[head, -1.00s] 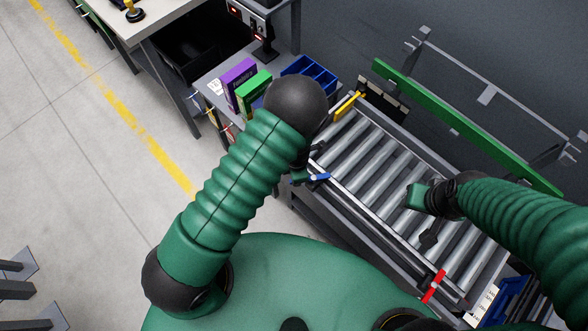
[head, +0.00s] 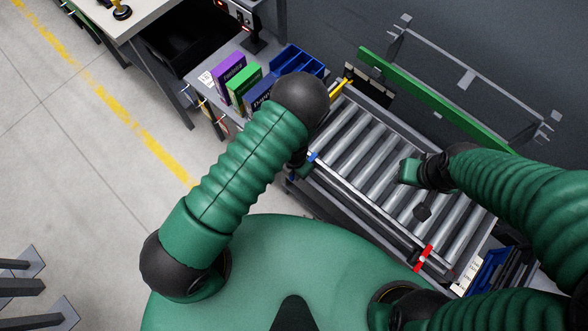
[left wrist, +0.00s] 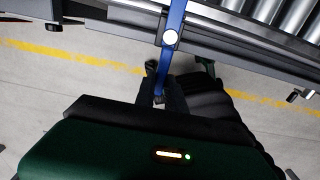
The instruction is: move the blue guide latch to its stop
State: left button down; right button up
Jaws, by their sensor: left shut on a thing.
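The blue guide latch (head: 312,156) is a small blue lever on the near side rail of the roller conveyor. In the left wrist view the latch (left wrist: 175,22) is a long blue bar with a round pale pivot, crossing the rail. My left gripper (left wrist: 160,94) is shut on the lower end of this bar, outside the rail. In the head view the left gripper (head: 303,168) is partly hidden by my own forearm. My right gripper (head: 409,172) hangs above the rollers, apart from the latch; its jaws are too small to read. I cannot make out the stop.
The conveyor's rollers (head: 365,150) run diagonally between rails. A yellow latch (head: 341,89) is at the far end and a red latch (head: 424,257) at the near end. A green guide bar (head: 430,97) lies behind. Boxes (head: 228,72) and a blue bin (head: 298,61) stand on a side table.

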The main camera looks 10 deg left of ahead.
pick_arm(q)
jog(key=shift+w, duration=0.1)
jog(key=c, duration=1.4)
grip_release()
jog(key=shift+d, duration=0.1)
notch_tip(320, 180, up, 17)
jog(key=p, duration=1.6)
jog(key=shift+f, duration=0.1)
jog(key=shift+w, duration=0.1)
